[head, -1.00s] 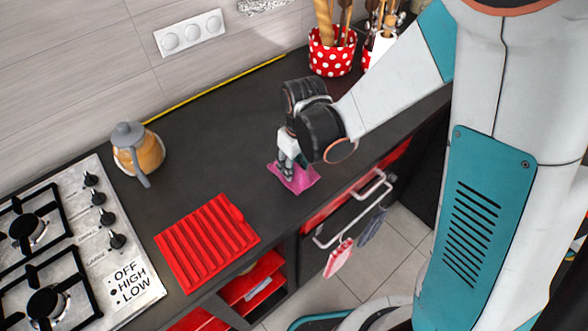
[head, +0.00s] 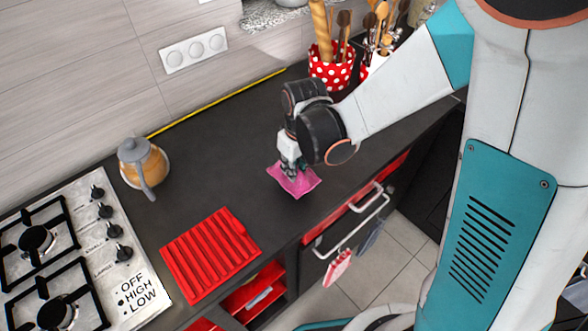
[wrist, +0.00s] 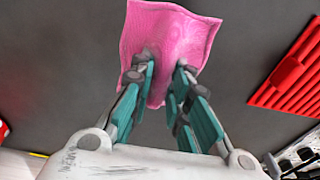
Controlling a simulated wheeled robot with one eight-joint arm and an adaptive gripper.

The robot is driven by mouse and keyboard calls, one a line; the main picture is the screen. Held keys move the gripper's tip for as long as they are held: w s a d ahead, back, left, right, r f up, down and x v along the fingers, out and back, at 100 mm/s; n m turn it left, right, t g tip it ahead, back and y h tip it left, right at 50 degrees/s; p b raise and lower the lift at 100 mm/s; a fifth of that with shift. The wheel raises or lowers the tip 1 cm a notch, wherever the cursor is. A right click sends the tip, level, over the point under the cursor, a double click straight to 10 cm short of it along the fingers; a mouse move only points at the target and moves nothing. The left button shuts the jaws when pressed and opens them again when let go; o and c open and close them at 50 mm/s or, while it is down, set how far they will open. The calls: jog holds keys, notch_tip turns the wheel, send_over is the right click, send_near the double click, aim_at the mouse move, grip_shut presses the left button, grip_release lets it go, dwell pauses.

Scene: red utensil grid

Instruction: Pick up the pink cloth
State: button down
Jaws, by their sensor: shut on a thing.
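The pink cloth (head: 297,181) is on the dark countertop near its front edge, under my gripper (head: 291,170). In the wrist view the pink cloth (wrist: 168,38) fills the upper middle, and a fold of it rises between the two fingers of my gripper (wrist: 165,88). My gripper is shut on this bunched part, with the fingers apart by the fold's width. The rest of the cloth spreads out beyond the fingertips. I cannot tell whether the cloth is clear of the counter.
A red ribbed grid (head: 210,254) lies left of the cloth. A glass teapot (head: 145,168) and a gas stove (head: 85,262) are further left. Red polka-dot utensil pots (head: 331,70) stand at the back. The counter between teapot and gripper is clear.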

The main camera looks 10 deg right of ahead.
notch_tip(320, 180, up, 15)
jog(key=p, duration=0.9)
jog(key=shift+r+p, duration=0.2)
jog(key=shift+p, duration=0.15)
jog(key=c, duration=2.3)
grip_release()
grip_shut()
